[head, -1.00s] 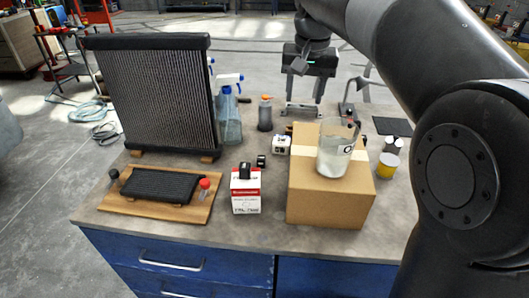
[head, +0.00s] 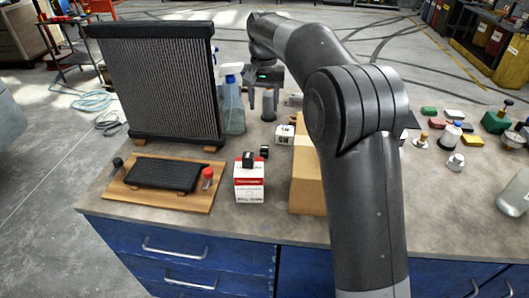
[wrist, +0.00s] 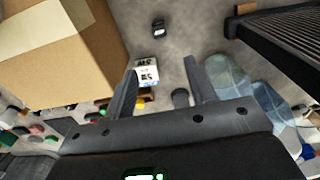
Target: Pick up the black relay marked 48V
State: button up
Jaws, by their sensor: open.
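Two small black blocks could be the relay; I cannot read 48V on either. One black block (head: 264,152) lies on the bench, and in the wrist view it shows as a dark block (wrist: 158,30) with a pale label. The other black block (head: 248,159) sits on top of a red-and-white carton (head: 249,186). A white block with black lettering (head: 284,134) stands behind them, and it also shows in the wrist view (wrist: 147,72). My gripper (head: 264,97) is open and empty, above the bench behind these blocks. Its fingers (wrist: 161,67) are spread in the wrist view.
A cardboard box (head: 306,180) stands right of the blocks, partly hidden by my arm. A tall finned radiator (head: 160,85) and a spray bottle (head: 233,105) stand left. A wooden board (head: 130,193) lies front left. Several small items crowd the bench's right side.

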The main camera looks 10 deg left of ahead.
aim_at(265, 147)
notch_tip(265, 147, down, 18)
jog(key=shift+w+d+f, duration=0.1)
jog(key=shift+f, duration=0.15)
jog(key=c, duration=1.1)
